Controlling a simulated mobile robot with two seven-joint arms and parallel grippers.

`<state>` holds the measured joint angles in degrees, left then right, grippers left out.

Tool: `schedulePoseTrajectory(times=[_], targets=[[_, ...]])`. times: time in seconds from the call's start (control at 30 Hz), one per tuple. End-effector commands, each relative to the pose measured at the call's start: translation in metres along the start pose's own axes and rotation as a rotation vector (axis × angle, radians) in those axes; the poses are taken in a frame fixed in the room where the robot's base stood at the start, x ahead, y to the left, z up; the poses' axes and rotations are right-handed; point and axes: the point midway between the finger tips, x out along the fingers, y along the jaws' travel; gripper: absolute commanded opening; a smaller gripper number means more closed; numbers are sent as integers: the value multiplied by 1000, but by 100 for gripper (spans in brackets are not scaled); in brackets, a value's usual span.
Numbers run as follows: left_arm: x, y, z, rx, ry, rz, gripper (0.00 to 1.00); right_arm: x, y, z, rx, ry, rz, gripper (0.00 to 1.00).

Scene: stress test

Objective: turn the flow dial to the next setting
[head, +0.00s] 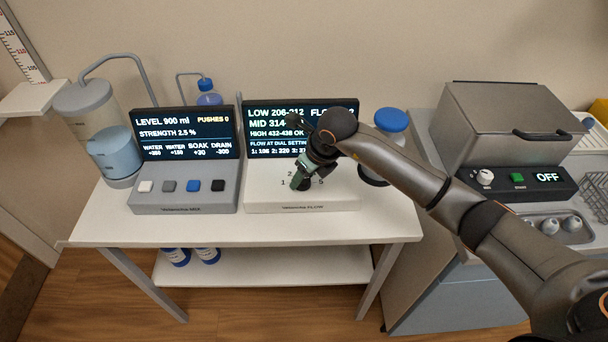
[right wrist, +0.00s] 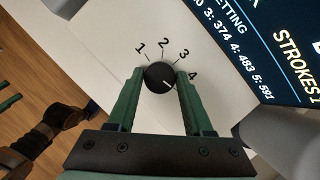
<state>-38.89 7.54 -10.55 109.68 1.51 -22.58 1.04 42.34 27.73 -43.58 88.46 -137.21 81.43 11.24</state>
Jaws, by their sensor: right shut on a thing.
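The flow dial (right wrist: 160,76) is a round black knob on the white top of the flow unit (head: 300,201). Numbers 1 to 4 show around it in the right wrist view, and a 5 shows in the head view. A short pale mark lies on the knob's lower right part. My right gripper (right wrist: 158,84) is shut on the dial, one green finger on each side; in the head view it (head: 298,184) hides the knob. A dark arm part and green pieces, probably my left gripper (right wrist: 10,102), show at the left edge of the right wrist view, cut off.
The flow screen (head: 280,127) is partly hidden by my right arm; its HIGH line reads 432-438 OK. A mixing unit (head: 183,198) with several buttons stands to the left. A blue-capped container (head: 391,121) stands behind the arm. A grey lidded machine (head: 508,125) is at the right.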

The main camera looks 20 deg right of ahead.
Motion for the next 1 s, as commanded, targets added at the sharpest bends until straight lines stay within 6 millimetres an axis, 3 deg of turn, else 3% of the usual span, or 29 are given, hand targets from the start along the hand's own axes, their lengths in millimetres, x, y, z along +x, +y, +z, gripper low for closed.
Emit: schedulePoseTrajectory(times=[0.47, 1.0], targets=[[7, 0, 7, 0, 0, 0, 50, 1, -2, 0, -80, -2, 31, 0], [32, -2, 36, 0, -4, 1, 50, 2, -4, 1, -454, -3, 186, 0]])
